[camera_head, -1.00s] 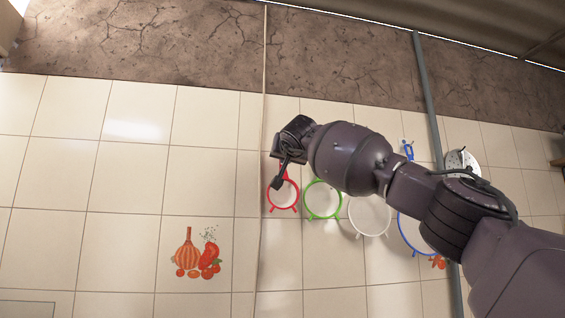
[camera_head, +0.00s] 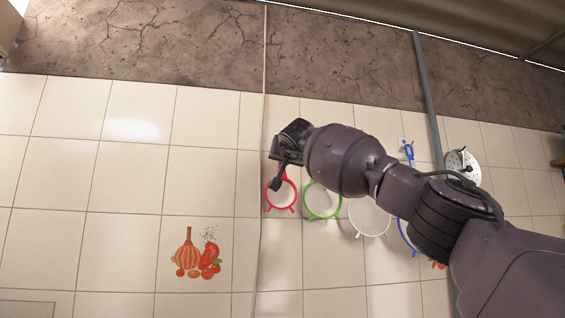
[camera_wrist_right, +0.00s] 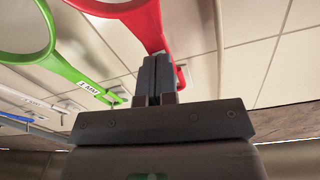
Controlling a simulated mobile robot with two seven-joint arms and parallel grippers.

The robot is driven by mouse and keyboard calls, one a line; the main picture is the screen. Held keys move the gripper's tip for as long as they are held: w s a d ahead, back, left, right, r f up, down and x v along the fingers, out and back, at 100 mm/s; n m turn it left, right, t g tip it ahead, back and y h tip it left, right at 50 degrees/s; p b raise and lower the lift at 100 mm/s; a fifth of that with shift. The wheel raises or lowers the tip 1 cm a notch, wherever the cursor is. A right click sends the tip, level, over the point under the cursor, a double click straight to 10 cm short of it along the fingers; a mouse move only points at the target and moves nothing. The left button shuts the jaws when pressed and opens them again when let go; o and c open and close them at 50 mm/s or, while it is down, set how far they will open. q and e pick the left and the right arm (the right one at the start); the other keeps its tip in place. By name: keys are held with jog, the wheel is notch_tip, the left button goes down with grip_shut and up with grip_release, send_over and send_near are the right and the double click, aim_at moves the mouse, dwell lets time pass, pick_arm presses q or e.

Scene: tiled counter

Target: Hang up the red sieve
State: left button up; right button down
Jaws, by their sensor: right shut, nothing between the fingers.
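The red sieve (camera_head: 282,209) is against the tiled wall, at the left end of a row of sieves, ring down and handle up. My right gripper (camera_head: 278,184) is in front of its handle and hides part of it. In the right wrist view, the red handle (camera_wrist_right: 149,25) runs behind and beside the shut, empty fingers (camera_wrist_right: 155,78). A small pale hook (camera_wrist_right: 182,73) shows at the handle's end; I cannot tell whether the handle is fully on it. My left gripper is not in view.
A green sieve (camera_head: 323,218), a white sieve (camera_head: 371,236) and a blue sieve (camera_head: 403,236) hang to the right, partly behind my arm. A white perforated skimmer (camera_head: 466,165) hangs farther right.

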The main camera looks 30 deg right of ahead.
jog(key=shift+w+d, duration=0.1)
jog(key=shift+w, duration=0.35)
jog(key=shift+b+v, duration=1.2)
jog(key=shift+v, duration=0.35)
dwell(3.1)
jog(key=shift+s, duration=0.1)
jog(key=shift+b+v, duration=1.75)
jog(key=shift+v, duration=0.65)
jog(key=shift+d, duration=0.2)
